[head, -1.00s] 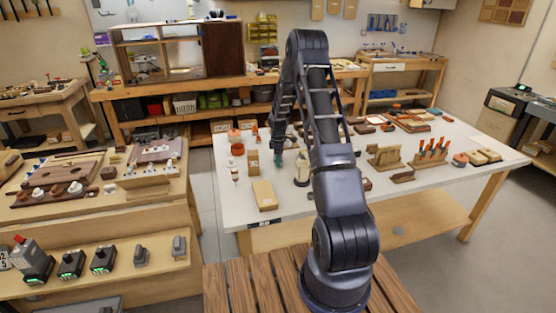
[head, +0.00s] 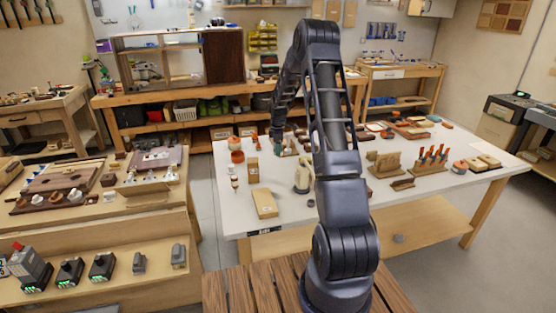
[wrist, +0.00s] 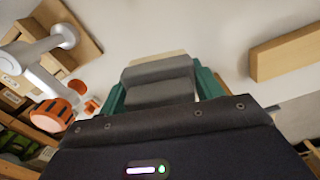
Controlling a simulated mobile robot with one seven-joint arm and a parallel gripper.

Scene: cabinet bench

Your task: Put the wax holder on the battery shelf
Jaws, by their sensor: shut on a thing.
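My gripper (head: 277,142) is raised over the far left part of the white table, small in the head view and partly hidden by my arm. In the wrist view its teal fingers (wrist: 158,84) are closed around grey pads, with a pale cream edge (wrist: 158,58) showing just beyond them. I take this to be the wax holder; most of it is hidden. The battery shelf (head: 110,284) is the lower wooden ledge at the left front, carrying dark chargers and grey batteries in a row.
A bench top with wooden boards (head: 60,180) lies above the shelf. A floor gap separates bench and table.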

